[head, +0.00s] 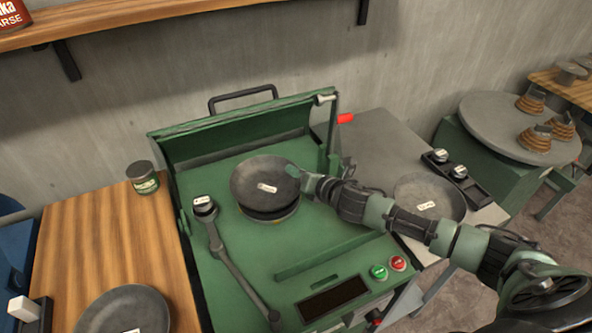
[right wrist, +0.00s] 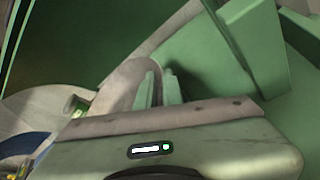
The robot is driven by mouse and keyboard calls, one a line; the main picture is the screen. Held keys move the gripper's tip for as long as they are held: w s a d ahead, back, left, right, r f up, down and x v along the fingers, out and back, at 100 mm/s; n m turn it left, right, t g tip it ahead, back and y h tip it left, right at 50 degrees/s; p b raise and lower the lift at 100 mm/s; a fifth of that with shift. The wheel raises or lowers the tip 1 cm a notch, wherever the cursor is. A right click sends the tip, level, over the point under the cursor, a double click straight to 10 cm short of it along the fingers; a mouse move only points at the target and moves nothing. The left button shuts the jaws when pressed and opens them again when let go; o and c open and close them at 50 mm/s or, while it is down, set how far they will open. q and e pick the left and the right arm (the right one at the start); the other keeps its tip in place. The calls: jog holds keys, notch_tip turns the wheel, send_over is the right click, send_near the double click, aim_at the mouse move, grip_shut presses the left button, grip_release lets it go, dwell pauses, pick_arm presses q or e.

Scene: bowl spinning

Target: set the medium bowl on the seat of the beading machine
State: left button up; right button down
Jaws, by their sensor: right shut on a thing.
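The medium bowl (head: 262,180), dark grey with a small white label inside, is over the seat (head: 270,217) of the green beading machine (head: 225,255). The bowl looks slightly tilted, and its body hides most of the seat. I cannot tell whether it rests fully on it. My right gripper (head: 298,173) is shut on the bowl's right rim, its arm reaching in from the right. In the right wrist view the green fingers (right wrist: 160,92) are close together at a grey curved surface. My left gripper is not in view.
Another bowl (head: 430,198) is on the grey table at right. The machine's lever (head: 238,268) stands left of the seat; its raised green cover (head: 235,135) is behind.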

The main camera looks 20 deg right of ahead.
jog(key=shift+d+r, duration=0.1)
dwell(0.5)
jog(key=c, duration=1.5)
grip_release()
jog(key=shift+s, duration=0.1)
jog(key=shift+s+d, duration=0.1)
jog(key=b+v, duration=0.1)
jog(key=v, duration=0.6)
jog(key=shift+s, duration=0.25)
jog(key=shift+r, duration=0.1)
